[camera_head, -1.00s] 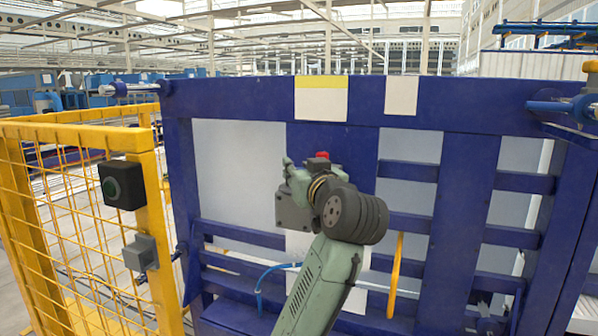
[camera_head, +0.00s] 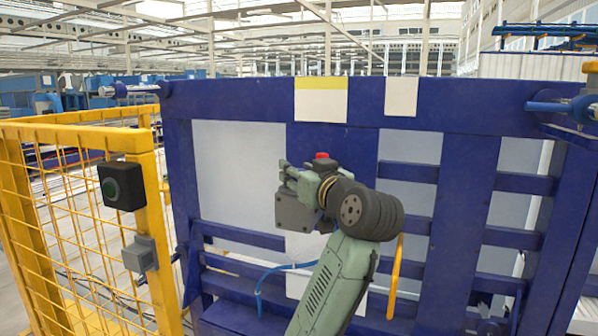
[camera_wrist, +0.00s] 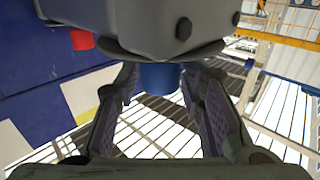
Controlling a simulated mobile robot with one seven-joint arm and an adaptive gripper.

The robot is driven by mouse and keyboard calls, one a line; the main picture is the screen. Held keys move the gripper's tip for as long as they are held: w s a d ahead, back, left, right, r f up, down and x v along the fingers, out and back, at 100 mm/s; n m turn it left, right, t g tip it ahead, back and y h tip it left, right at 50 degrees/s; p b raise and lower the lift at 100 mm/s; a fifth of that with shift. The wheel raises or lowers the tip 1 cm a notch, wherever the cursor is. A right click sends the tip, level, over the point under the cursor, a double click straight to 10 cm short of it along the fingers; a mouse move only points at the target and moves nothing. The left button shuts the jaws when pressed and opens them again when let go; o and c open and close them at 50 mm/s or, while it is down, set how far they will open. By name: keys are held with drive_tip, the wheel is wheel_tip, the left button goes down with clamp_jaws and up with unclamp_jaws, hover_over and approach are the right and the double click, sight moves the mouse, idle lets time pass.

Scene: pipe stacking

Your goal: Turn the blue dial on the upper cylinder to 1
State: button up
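The blue dial (camera_wrist: 160,77) shows in the wrist view at the underside of a grey housing (camera_wrist: 150,25). Its marks and setting cannot be read. My gripper (camera_wrist: 160,88) has its two fingers apart, one on each side of the dial. Whether a fingertip touches the dial is not clear. In the head view my gripper (camera_head: 300,178) is in front of the blue frame, beside a grey box (camera_head: 294,212); the dial is hidden there. A red part (camera_head: 321,155) shows just above my gripper, and a red part (camera_wrist: 82,39) is left of the housing in the wrist view.
The blue frame (camera_head: 465,200) stands close behind my gripper. A yellow mesh fence (camera_head: 85,133) with a black button box (camera_head: 121,186) stands at the left. A blue hose (camera_head: 275,271) and a yellow loop (camera_head: 394,285) are below my wrist.

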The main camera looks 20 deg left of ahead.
drive_tip(key=shift+o, duration=0.8)
drive_tip(key=v, duration=1.2)
